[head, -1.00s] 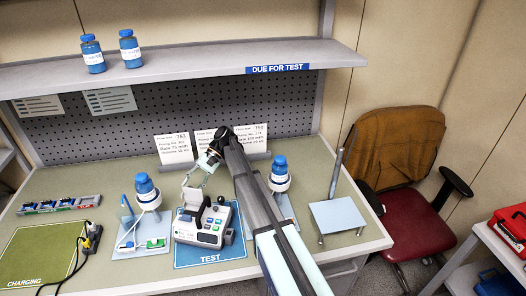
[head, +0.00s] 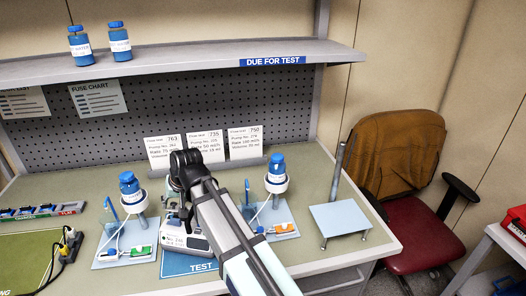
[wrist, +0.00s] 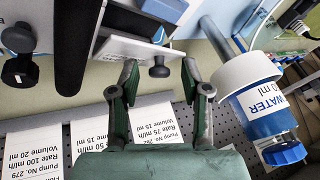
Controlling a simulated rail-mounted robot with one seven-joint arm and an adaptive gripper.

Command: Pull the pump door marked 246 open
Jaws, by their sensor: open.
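The pump (head: 184,238) stands on the blue TEST mat (head: 186,266) in the head view, with a label on its front that seems to read 246. My arm hides much of its top and right side. In the wrist view a pale door panel (wrist: 130,50) carries a dark round knob (wrist: 158,71). My gripper (wrist: 160,76) is open, with its green fingers on either side of the knob. Gaps show on both sides, so it is not gripped. In the head view my arm hides the fingers. I cannot tell whether the door is ajar.
The right bottle's base is close to my arm. Record cards (head: 205,146) lean at the back. A small pale stand (head: 339,218) is at the right.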

